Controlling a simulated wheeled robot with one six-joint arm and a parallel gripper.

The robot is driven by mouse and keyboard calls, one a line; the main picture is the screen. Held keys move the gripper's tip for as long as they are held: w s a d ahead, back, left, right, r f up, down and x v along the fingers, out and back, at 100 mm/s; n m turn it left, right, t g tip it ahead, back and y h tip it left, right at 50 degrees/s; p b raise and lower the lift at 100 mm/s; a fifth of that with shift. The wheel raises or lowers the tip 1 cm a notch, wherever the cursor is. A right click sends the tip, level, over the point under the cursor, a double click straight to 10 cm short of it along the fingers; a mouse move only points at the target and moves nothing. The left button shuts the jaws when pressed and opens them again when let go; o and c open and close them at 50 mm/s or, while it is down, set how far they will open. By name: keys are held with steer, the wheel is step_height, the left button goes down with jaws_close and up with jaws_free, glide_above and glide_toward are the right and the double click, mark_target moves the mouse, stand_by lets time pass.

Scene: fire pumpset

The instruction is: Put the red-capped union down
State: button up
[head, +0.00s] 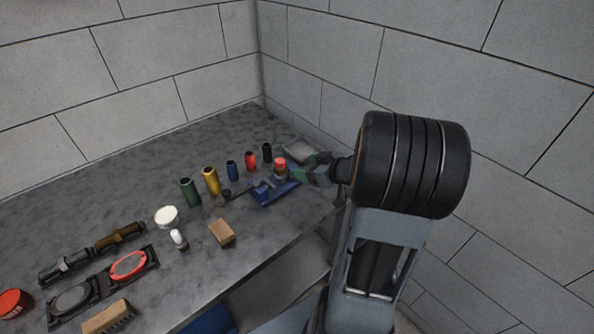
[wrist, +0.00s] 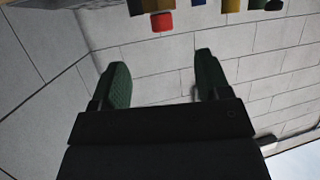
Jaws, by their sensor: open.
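The red-capped union (head: 281,164) stands upright near the back right of the grey bench, at the far end of a blue tool or holder (head: 270,192). I cannot tell whether it rests on the blue thing or on the bench beside it. My gripper (head: 309,168) is just to the right of the union, open and apart from it. In the wrist view, the green-padded fingers of my gripper (wrist: 160,68) are spread with nothing between them. A red piece, probably the union's cap (wrist: 162,22), shows beyond the fingertips at the top.
Black, red, blue, yellow and green cylinders (head: 211,181) stand in a row left of the union. A grey tray (head: 299,150) lies behind it near the wall. A tan block (head: 222,233), white round item (head: 167,217) and brushes are farther left.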

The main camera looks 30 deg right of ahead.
step_height(320, 180, up, 6)
steer(key=w+m+h, duration=0.1)
steer(key=m+h, duration=0.3)
steer(key=h, duration=0.5)
steer(key=s+a+f+g+y, duration=0.2)
steer(key=s+a+g, duration=0.6)
steer(key=s+a, duration=0.6)
steer(key=shift+a+m+g+y, duration=0.3)
steer(key=shift+a+y, duration=0.4)
steer(key=shift+y, duration=0.2)
